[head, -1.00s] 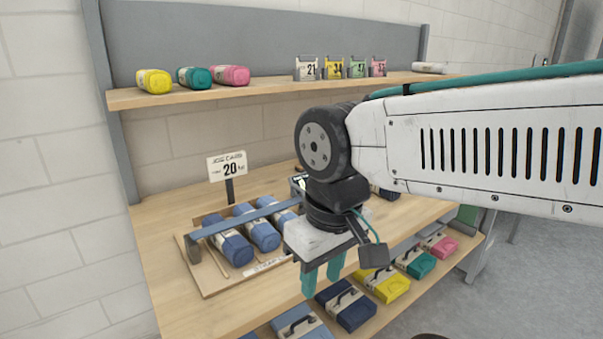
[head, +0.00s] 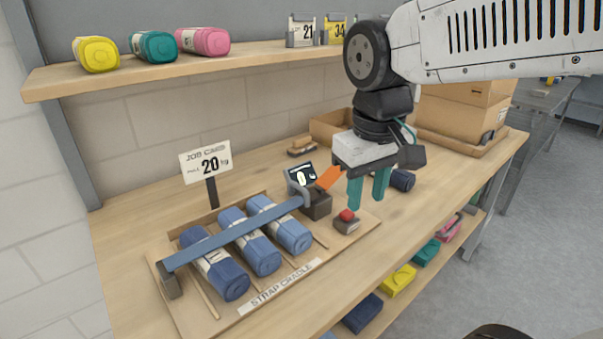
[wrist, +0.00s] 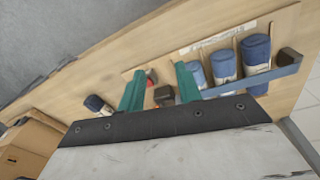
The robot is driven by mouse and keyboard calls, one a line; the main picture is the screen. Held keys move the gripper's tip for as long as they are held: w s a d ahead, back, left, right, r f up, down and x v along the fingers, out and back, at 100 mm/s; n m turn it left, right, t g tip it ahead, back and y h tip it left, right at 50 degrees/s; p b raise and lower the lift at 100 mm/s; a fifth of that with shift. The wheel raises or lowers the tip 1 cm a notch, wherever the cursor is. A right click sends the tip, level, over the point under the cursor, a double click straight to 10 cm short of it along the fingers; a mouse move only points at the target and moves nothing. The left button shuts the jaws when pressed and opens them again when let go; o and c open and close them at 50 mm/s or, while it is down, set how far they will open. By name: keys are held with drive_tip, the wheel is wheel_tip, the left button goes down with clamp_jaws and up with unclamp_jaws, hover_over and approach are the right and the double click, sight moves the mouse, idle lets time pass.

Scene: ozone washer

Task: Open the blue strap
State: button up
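The blue strap (head: 240,229) runs straight across three blue rolled bundles (head: 249,239) in the strap cradle (head: 290,279). Its left end is at a dark block (head: 170,281). Its right end reaches a dark buckle block (head: 316,203) with an orange lever (head: 329,177). A red button (head: 346,215) sits on a small base to the right of it. My gripper (head: 368,204) is open and empty, fingers down, above and to the right of the buckle block. In the wrist view the strap (wrist: 250,83) shows beyond the teal fingers, partly hidden.
A dark blue roll (head: 402,180) lies on the bench right of my gripper. Cardboard boxes (head: 459,112) stand at the back right. A shelf (head: 180,69) with coloured rolls is above.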

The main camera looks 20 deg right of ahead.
drive_tip(key=w+a+n, duration=0.2)
drive_tip(key=w+a, duration=0.1)
drive_tip(key=w, duration=1.1)
drive_tip(key=h, duration=0.1)
approach(295, 183)
drive_tip(key=shift+n, duration=0.3)
drive_tip(key=f, duration=0.5)
drive_tip(key=d+f, duration=0.1)
drive_tip(key=f, duration=0.2)
drive_tip(key=shift+w, duration=0.4)
clamp_jaws()
